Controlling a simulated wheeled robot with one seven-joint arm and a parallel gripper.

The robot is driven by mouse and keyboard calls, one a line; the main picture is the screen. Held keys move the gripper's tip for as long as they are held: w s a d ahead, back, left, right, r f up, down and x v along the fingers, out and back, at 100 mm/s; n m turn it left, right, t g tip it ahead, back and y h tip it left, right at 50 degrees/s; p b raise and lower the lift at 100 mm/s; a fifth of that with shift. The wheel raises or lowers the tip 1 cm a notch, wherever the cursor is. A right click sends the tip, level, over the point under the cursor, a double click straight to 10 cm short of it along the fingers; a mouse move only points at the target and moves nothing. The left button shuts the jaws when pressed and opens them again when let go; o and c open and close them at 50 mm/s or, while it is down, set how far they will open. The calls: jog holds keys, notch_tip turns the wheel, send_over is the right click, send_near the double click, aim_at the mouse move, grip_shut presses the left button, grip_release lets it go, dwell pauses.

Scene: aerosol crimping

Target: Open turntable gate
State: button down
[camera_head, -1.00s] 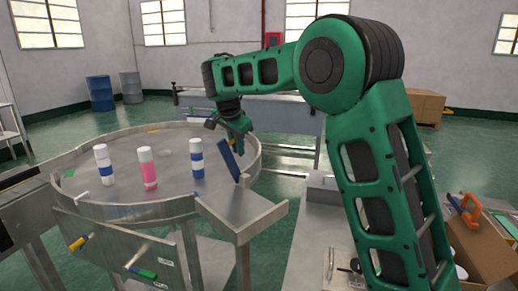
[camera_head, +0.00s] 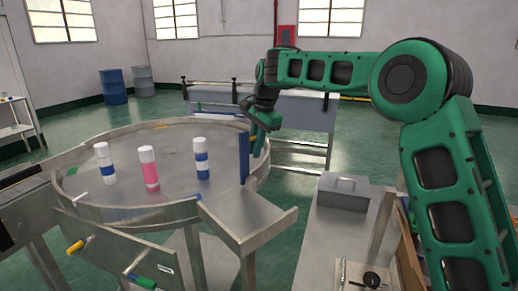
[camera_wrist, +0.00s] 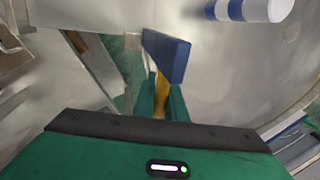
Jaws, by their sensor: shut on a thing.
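The turntable gate is a blue plate (camera_head: 243,158), standing upright at the right edge of the round metal turntable (camera_head: 125,190), near the angled outlet chute (camera_head: 245,218). In the wrist view the blue plate (camera_wrist: 168,55) is just ahead of my fingers, with a yellow part (camera_wrist: 160,98) below it. My gripper (camera_head: 258,148) is at the plate's right side. In the wrist view my gripper (camera_wrist: 163,100) is shut on the yellow part, which looks like the gate's handle. The fingertips are partly hidden by the plate and my wrist.
A pink can (camera_head: 149,170) and two white-and-blue cans (camera_head: 201,160) (camera_head: 105,165) stand on the turntable. A grey box (camera_head: 343,192) sits on a bench to the right. A grey table (camera_head: 305,110) stands behind my gripper.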

jog(key=shift+w+a+r, duration=0.15)
jog(key=shift+w+r, duration=0.1)
jog(key=shift+r, duration=0.05)
jog(key=c, duration=1.8)
grip_release()
jog(key=shift+w+f, duration=0.1)
jog(key=shift+c, duration=0.2)
jog(key=shift+o, duration=0.2)
jog(key=shift+f, duration=0.1)
jog(key=v, duration=1)
jog(key=shift+r, duration=0.35)
